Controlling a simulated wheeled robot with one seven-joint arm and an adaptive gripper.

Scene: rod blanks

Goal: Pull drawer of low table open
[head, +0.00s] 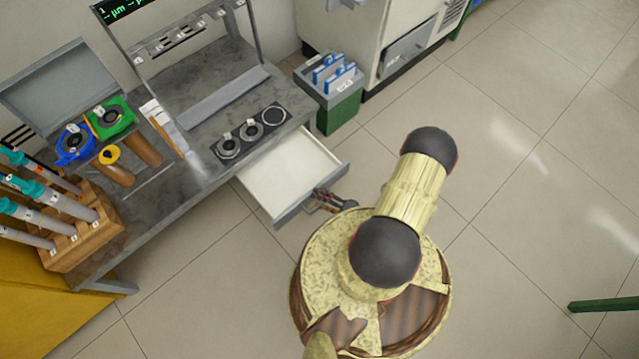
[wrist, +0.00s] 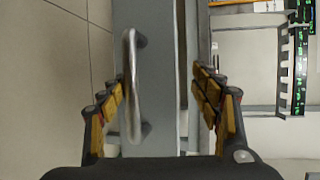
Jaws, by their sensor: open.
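The low table (head: 195,187) is grey and stands at the left in the head view. Its drawer (head: 285,172) stands pulled out, with its white inside showing and a grey front panel. My gripper (head: 332,201) is at the drawer's front, partly hidden by my arm. In the wrist view, my gripper (wrist: 160,95) is open, with its fingers well apart. The silver bar handle (wrist: 131,85) on the grey drawer front (wrist: 160,60) lies between the fingers, close to the left one. I cannot tell whether a finger touches it.
A green bin (head: 340,105) with blue-handled items stands beyond the drawer, beside a white cabinet (head: 365,40). A wooden rack (head: 80,235) with several tubes is on the table's left end.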

